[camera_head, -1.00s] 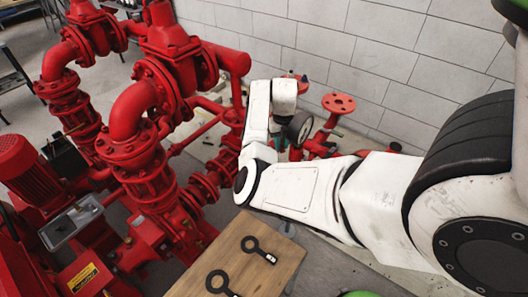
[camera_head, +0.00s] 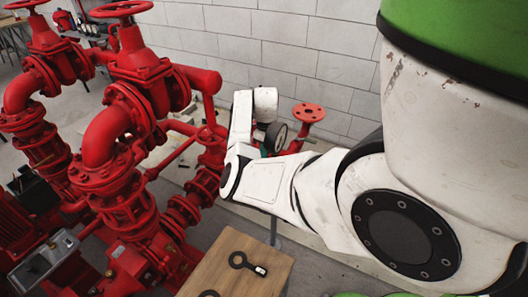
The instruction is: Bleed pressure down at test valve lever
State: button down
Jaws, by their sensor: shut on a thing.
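The test valve lever cannot be made out; my arm covers much of that spot. A round pressure gauge (camera_head: 276,137) with a dark rim stands just below and right of the end of my white arm. A small green part shows beside the gauge, too small to identify. My arm reaches from the right across the picture, bends up, and ends just above the gauge. My gripper's fingers cannot be made out there, nor what they touch.
Large red pumps and pipes with handwheels (camera_head: 121,9) fill the left. A wooden table (camera_head: 215,270) with black ring-ended tools (camera_head: 240,261) stands in front. A grey block wall (camera_head: 325,60) closes the back.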

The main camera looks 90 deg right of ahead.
jog(key=shift+d, duration=0.15)
dwell(0.4)
jog(key=c, duration=1)
grip_release()
jog(key=shift+r, duration=0.1)
notch_tip(320, 180, up, 11)
jog(key=shift+f+b, duration=0.2)
jog(key=shift+b, duration=0.45)
